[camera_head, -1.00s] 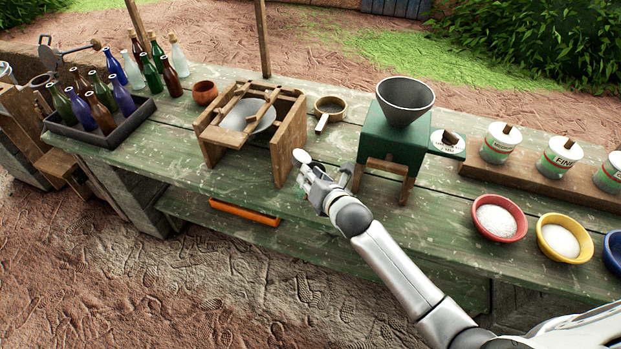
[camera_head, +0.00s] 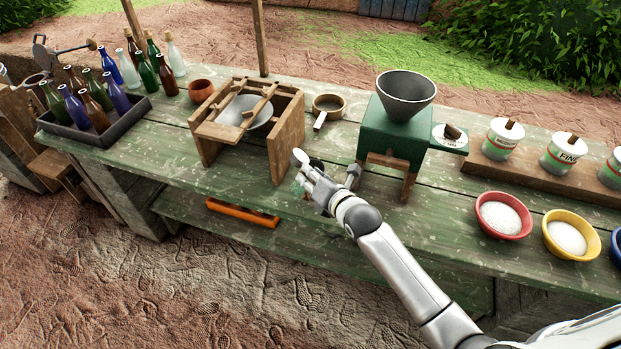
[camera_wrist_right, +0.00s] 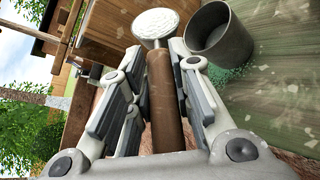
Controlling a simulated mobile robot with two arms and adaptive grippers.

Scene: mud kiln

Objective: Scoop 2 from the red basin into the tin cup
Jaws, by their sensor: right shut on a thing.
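My right gripper (camera_head: 312,178) is shut on the brown handle of a scoop (camera_wrist_right: 165,100), near the bench's front edge. In the wrist view the scoop's round bowl (camera_wrist_right: 155,23) is full of white grains. A grey metal cup, the tin cup (camera_wrist_right: 219,38), stands just right of the bowl there; it looks empty as far as I can see inside. In the head view the cup is mostly hidden behind my gripper. The red basin (camera_head: 502,234) holds white grains on the bench at the right, well away from the scoop. My left gripper is out of view.
A wooden frame with a metal bowl (camera_head: 243,112) stands left of my gripper. A green grinder with a dark hopper (camera_head: 405,92) stands close on its right. A yellow basin (camera_head: 571,256) is beside the red one. Several bottles fill a tray (camera_head: 100,135) at the left.

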